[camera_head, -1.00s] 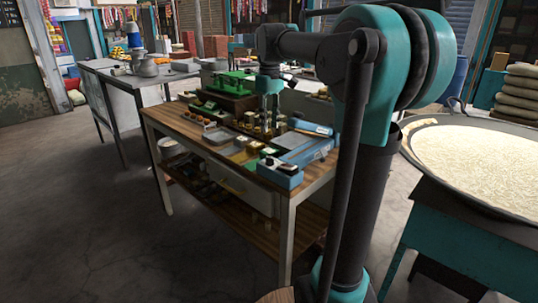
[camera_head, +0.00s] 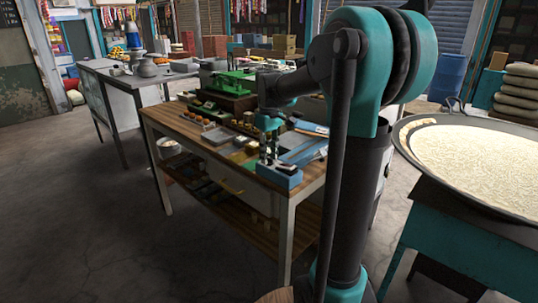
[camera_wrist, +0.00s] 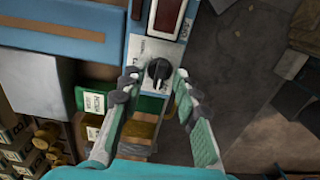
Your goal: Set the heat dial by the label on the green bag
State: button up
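The black heat dial (camera_wrist: 159,69) sits on the white face of a blue box (camera_wrist: 130,60), with small print around it. The blue box also shows at the table's front corner in the head view (camera_head: 280,174). My gripper (camera_wrist: 157,84) is open, its two fingers apart on either side of the dial's near side. I cannot tell whether they touch it. In the head view my gripper (camera_head: 268,150) hangs just above the box. A green bag (camera_wrist: 91,100) with a pale label lies left of the fingers; its print is too small to read.
Brown-gold packets (camera_wrist: 94,130) and small brass pieces (camera_wrist: 48,134) lie at the lower left of the wrist view. A green scale-like machine (camera_head: 232,82) stands farther back on the wooden table (camera_head: 178,124).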

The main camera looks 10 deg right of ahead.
jog(key=shift+c, duration=0.2)
grip_shut()
